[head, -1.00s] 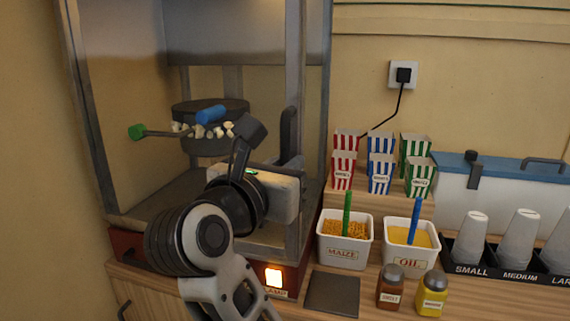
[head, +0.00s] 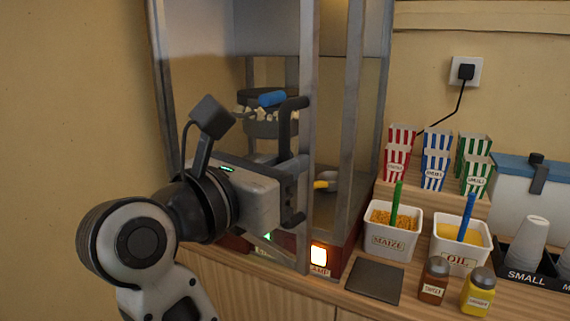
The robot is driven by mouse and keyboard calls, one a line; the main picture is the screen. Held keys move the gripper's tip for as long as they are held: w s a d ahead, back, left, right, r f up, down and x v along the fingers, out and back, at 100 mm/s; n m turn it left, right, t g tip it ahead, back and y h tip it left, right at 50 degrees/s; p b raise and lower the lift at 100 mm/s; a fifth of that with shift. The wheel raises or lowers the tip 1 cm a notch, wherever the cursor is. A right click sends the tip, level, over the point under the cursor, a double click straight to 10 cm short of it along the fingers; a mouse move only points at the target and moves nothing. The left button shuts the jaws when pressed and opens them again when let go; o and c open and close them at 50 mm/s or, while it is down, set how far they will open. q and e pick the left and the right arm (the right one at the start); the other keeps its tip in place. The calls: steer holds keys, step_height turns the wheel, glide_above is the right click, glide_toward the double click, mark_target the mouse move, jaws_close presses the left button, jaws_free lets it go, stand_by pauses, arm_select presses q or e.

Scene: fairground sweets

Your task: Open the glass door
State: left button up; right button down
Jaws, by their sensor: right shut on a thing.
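The popcorn cabinet's glass door (head: 305,80) stands partly open, its free edge swung out from the cabinet's front post (head: 351,120). A gap shows between the two. The dark upright door handle (head: 288,120) is on the free edge. My right gripper (head: 289,185) is at the handle from the left and shut on it; the fingertips are partly hidden. Inside, the dark kettle (head: 268,127) with a blue grip (head: 271,98) and popcorn shows through the glass. My left gripper is not in view.
To the right stand a maize tub (head: 392,242), an oil tub (head: 460,252), two shakers (head: 433,282) and striped boxes (head: 437,158). A dark flat plate (head: 374,281) lies on the counter.

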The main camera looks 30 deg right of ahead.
steer(key=c, duration=1.8)
jaws_free()
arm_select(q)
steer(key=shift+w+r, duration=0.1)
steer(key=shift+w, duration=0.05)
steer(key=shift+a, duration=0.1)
arm_select(e)
steer(key=shift+s+a, duration=0.1)
steer(key=shift+a, duration=0.2)
arm_select(q)
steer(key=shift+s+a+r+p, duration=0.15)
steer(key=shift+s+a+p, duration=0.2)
steer(key=shift+p, duration=0.6)
arm_select(e)
steer(key=v, duration=1.1)
steer(key=shift+a, duration=0.2)
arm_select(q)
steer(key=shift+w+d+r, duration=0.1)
arm_select(e)
steer(key=shift+c, duration=0.4)
